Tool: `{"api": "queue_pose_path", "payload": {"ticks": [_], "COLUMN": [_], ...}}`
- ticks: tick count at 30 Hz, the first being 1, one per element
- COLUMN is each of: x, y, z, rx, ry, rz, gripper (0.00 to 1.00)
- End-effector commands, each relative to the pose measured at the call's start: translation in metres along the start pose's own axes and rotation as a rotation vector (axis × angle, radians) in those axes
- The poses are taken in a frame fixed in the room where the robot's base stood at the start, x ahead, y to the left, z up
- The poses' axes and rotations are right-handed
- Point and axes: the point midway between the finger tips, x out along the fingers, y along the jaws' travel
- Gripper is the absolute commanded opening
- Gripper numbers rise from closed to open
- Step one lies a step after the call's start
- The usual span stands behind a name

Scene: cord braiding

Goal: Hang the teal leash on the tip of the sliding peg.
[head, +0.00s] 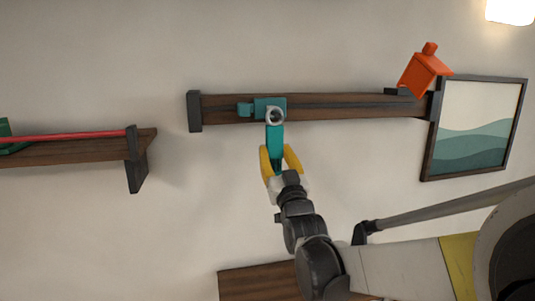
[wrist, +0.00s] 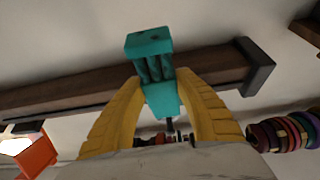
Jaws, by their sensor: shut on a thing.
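The teal leash (head: 276,143) hangs upright below a pale metallic ring (head: 275,116). My gripper (head: 279,160) is shut on it, with a yellow finger on each side. The sliding peg's blue-teal carriage (head: 266,103) sits on the wooden rail, left of its middle. The ring overlaps the carriage; I cannot tell whether it is around the peg tip or only in front of it. In the wrist view, the teal leash (wrist: 162,99) is between the yellow fingers of my gripper (wrist: 164,85), with a teal block (wrist: 149,42) above it. No ring shows there.
The dark wooden rail (head: 340,107) has black end blocks. An orange house-shaped thing (head: 420,72) and a framed picture (head: 478,125) are at its right. A shelf with a red rod (head: 70,137) is left. Several coloured rings (wrist: 285,132) show in the wrist view.

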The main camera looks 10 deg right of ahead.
Motion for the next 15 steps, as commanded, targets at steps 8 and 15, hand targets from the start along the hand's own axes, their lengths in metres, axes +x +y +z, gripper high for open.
{"api": "queue_pose_path", "payload": {"ticks": [8,15], "x": [0.0001,0.0001], "y": [0.0000,0.0000], "z": [-0.0003,-0.0003], "rx": [0.000,0.000], "ry": [0.000,0.000], "rz": [0.000,0.000], "gripper": [0.02,0.56]}}
